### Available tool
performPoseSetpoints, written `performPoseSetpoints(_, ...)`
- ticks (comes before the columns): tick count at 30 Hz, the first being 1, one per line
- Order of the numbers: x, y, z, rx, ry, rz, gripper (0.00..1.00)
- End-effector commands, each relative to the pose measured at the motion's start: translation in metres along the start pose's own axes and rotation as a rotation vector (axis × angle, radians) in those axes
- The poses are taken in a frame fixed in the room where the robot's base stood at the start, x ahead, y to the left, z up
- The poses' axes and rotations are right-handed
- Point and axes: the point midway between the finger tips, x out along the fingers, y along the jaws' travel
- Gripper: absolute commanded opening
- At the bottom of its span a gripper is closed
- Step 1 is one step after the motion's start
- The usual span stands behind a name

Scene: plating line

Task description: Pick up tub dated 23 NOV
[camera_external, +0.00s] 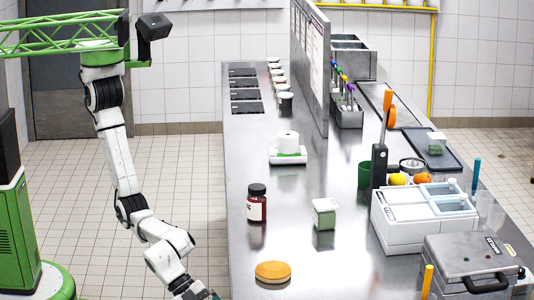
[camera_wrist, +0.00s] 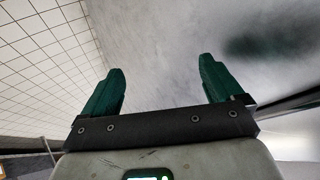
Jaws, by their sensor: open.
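A small square tub (camera_external: 325,213) with a pale lid and green contents stands on the steel counter, right of a dark jar. A second, similar tub (camera_external: 436,143) stands on a dark tray (camera_external: 447,160) at the far right. The date on either tub is too small to read. My gripper (camera_wrist: 160,85) is open and empty in the wrist view, with green fingers over bare steel and the counter's edge. In the external view it shows only partly at the bottom edge, left of the counter and apart from both tubs. A blurred dark green patch shows at the wrist view's upper right.
A dark jar (camera_external: 257,203) and a round orange-lidded container (camera_external: 272,272) stand near the counter's left edge. A white lidded bin unit (camera_external: 410,220) and a grey press (camera_external: 468,268) fill the right side. Bare steel surrounds the nearer tub.

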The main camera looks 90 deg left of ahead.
Motion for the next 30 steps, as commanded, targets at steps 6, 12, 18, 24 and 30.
performPoseSetpoints(6,-0.033,-0.005,-0.147,0.057,0.195,0.003,0.94)
performPoseSetpoints(12,-0.069,-0.027,-0.236,0.045,0.298,-0.001,0.94)
performPoseSetpoints(18,-0.115,-0.045,-0.316,0.031,0.396,0.002,0.94)
performPoseSetpoints(24,-0.099,-0.136,-0.29,-0.156,0.257,-0.043,0.94)
performPoseSetpoints(30,-0.079,-0.258,-0.203,-0.481,0.004,-0.119,0.94)
